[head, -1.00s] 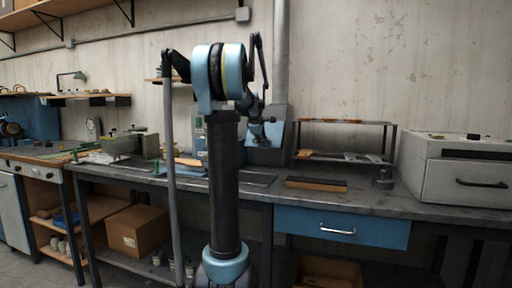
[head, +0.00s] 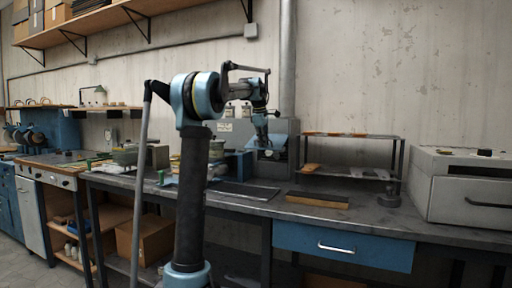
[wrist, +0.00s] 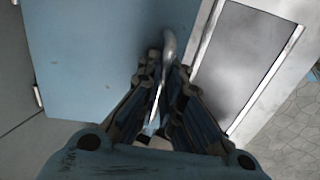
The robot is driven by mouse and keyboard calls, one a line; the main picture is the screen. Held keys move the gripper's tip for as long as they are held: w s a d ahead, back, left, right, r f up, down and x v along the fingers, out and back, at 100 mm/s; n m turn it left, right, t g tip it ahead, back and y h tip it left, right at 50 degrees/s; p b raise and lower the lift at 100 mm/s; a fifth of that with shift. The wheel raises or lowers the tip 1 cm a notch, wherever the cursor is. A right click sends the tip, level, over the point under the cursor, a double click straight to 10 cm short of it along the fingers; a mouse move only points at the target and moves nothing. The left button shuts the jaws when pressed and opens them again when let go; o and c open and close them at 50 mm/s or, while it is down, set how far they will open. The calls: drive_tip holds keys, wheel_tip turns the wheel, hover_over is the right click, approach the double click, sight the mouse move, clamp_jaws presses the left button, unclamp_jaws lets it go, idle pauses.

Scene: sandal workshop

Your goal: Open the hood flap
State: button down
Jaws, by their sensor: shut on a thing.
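The light-blue hood flap (wrist: 95,60) fills the upper left of the wrist view. A curved metal handle (wrist: 169,44) stands out at its right edge. My gripper (wrist: 166,75) is shut on this handle, and the fingers hide its lower part. In the head view my gripper (head: 262,140) is at the front of the grey hood box (head: 285,130) on the bench. My arm covers part of the box there, and the flap's angle is hard to tell.
The workbench (head: 365,219) runs below the hood, with a dark-and-wood strip (head: 318,199) on it. A small rack (head: 350,137) stands to the right, then a grey drawer box (head: 465,190). A blue drawer (head: 345,245) sits under the benchtop.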

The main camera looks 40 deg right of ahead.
drive_tip(key=shift+w+r, duration=0.1)
drive_tip(key=shift+r, duration=0.1)
idle(0.3)
drive_tip(key=c, duration=2)
unclamp_jaws()
drive_tip(key=shift+r, duration=0.1)
drive_tip(key=shift+a+r, duration=0.1)
drive_tip(key=shift+r, duration=0.15)
drive_tip(key=v, duration=1.1)
drive_tip(key=shift+a, duration=0.1)
drive_tip(key=shift+a, duration=0.1)
